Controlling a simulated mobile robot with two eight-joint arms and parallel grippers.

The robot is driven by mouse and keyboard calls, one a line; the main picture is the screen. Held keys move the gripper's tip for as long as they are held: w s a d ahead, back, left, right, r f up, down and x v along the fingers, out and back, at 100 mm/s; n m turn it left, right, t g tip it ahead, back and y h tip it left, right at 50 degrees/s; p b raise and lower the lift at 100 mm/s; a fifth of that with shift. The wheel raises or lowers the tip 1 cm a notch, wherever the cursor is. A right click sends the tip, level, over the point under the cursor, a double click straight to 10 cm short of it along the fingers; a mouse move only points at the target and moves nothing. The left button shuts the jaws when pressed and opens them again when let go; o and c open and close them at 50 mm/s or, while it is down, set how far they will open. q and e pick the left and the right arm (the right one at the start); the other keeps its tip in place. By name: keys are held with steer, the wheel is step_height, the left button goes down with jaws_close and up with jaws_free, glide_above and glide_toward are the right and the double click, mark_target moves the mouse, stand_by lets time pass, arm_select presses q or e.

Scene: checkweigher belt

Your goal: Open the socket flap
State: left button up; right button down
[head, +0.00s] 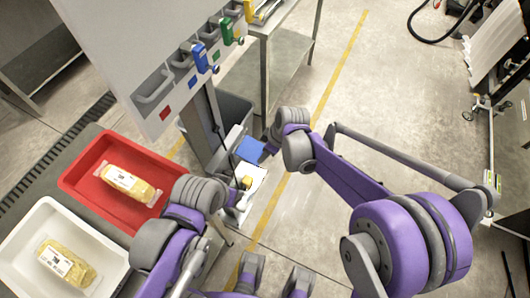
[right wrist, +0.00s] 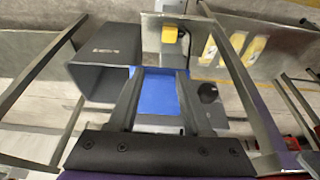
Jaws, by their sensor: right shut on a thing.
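The blue socket flap (head: 251,150) is at the low unit beside the post in the head view. It fills the gap between the fingers in the right wrist view (right wrist: 160,92). My right gripper (right wrist: 160,108) is shut on the flap, one dark finger at each side. In the head view my right gripper (head: 266,151) reaches it from the right. How far the flap is swung is hard to tell. My left arm reaches in from the left; its gripper (head: 232,198) is small and partly hidden by the wrist, near a yellow plug-like part (head: 246,182).
A dark bin (head: 233,108) stands behind the post and shows left of the fingers in the right wrist view (right wrist: 95,68). A red tray (head: 85,176) and a white tray (head: 20,235) hold packs at the left. A metal table (head: 290,45) is behind.

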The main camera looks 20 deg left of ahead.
mark_target(254, 152)
steer(key=r+h, duration=0.1)
steer(key=a+r+h+p, duration=0.1)
steer(key=h, duration=0.1)
steer(key=shift+w+r, duration=0.1)
steer(key=shift+r, duration=0.2)
steer(key=r+h, duration=0.1)
steer(key=a+r+g+h, duration=0.1)
steer(key=h, duration=0.1)
steer(key=shift+w+r+p, duration=0.1)
steer(key=shift+p, duration=0.2)
steer(key=shift+a+r, duration=0.5)
steer(key=shift+r, duration=0.05)
steer(key=shift+a+r, duration=0.25)
steer(key=shift+a, duration=0.15)
steer(key=shift+a, duration=0.1)
steer(key=c, duration=0.6)
jaws_free()
steer(key=shift+c, duration=0.2)
steer(key=o, duration=0.3)
steer(key=shift+w+a+f, duration=0.1)
